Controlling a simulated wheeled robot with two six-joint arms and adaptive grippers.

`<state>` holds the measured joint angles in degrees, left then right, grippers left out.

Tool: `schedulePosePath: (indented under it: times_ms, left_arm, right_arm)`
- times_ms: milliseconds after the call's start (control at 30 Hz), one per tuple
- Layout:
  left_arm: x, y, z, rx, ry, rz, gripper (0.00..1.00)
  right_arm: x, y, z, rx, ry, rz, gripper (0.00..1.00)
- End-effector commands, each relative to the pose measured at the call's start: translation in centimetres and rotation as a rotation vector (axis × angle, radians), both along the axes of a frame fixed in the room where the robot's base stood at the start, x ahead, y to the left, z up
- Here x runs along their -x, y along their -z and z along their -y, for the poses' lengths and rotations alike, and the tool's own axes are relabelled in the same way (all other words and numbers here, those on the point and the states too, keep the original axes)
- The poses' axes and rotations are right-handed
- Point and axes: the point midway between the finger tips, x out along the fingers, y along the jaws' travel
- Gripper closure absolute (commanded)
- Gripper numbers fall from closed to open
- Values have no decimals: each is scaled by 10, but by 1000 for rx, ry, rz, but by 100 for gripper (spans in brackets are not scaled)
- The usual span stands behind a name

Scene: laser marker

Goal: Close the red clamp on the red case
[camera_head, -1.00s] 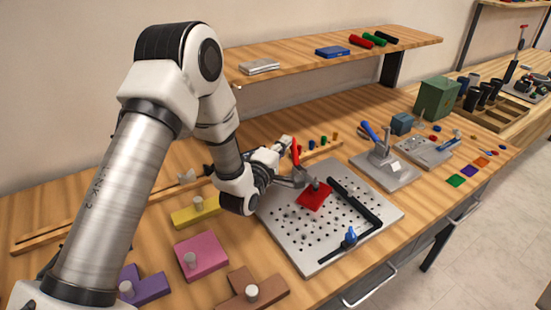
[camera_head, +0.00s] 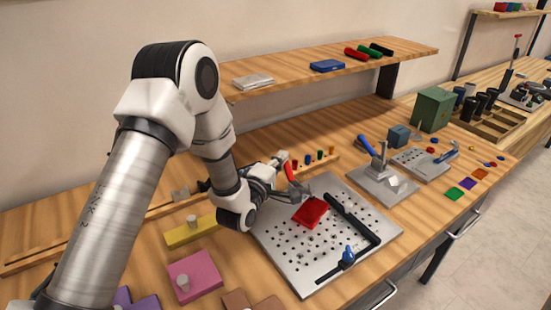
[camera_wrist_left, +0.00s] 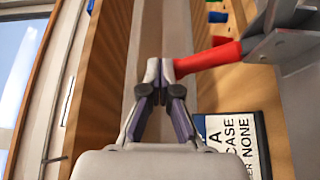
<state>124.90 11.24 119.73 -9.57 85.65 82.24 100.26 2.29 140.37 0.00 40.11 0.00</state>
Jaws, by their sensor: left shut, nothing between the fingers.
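The red case (camera_head: 311,212) lies on the perforated grey plate in the head view. The red clamp's handle (camera_head: 290,171) leans toward the left and back beside the case. Its grey metal body (camera_head: 298,192) stands at the case's upper left edge; whether its arm touches the case is unclear. My left gripper (camera_head: 281,158) is shut and empty at the handle's upper end. In the left wrist view, the shut fingertips (camera_wrist_left: 160,70) meet or overlap the end of the red handle (camera_wrist_left: 210,59). The metal clamp part (camera_wrist_left: 288,40) is at right. My right gripper is not in view.
A second blue-handled clamp (camera_head: 378,165) stands at right. Small colored pegs (camera_head: 320,156) stand behind. A printed card (camera_wrist_left: 236,143) shows in the wrist view. A shelf (camera_head: 300,75) runs along the wall.

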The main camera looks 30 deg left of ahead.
Motion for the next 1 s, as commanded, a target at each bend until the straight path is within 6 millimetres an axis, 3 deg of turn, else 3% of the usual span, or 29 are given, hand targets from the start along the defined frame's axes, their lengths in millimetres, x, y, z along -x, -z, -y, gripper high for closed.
schedulePosePath:
  times_ms: [333,700,833,1000]
  left_arm:
    - [9,1,0,1,0,-2,100]
    - [96,3,-1,4,-1,-5,100]
    - [115,4,-1,2,0,-3,100]
    - [121,3,-1,1,0,0,100]
  right_arm:
    - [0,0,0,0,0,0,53]
    - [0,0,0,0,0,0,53]
    - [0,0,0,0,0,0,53]
    - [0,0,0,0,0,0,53]
